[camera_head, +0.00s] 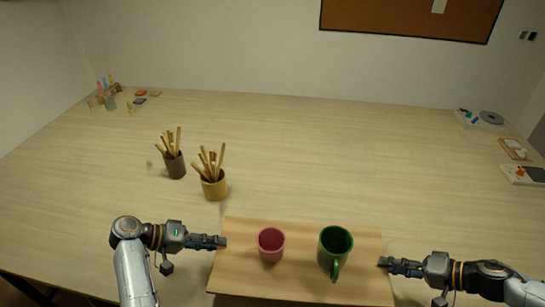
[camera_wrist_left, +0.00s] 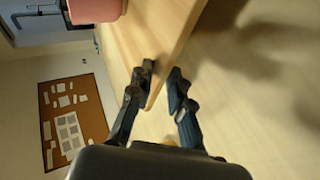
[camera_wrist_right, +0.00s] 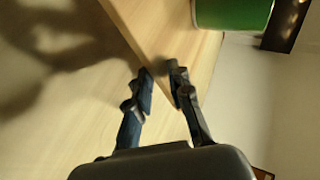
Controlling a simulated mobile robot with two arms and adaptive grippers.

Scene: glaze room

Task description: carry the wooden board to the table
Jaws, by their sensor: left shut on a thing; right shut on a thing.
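The wooden board (camera_head: 302,277) is at the near edge of the view, over the front part of the table (camera_head: 330,160). A pink cup (camera_head: 271,245) and a green mug (camera_head: 335,248) stand upright on it. My left gripper (camera_head: 224,242) is shut on the board's left edge, and the left wrist view shows its fingers (camera_wrist_left: 162,88) on either side of that edge. My right gripper (camera_head: 382,262) is shut on the board's right edge, seen also in the right wrist view (camera_wrist_right: 163,86). I cannot tell whether the board touches the table.
A brown pot (camera_head: 175,166) and a yellow pot (camera_head: 214,188) with wooden tools stand beyond the board, to the left. Small bottles (camera_head: 110,103) are at the far left. The table's middle is clear.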

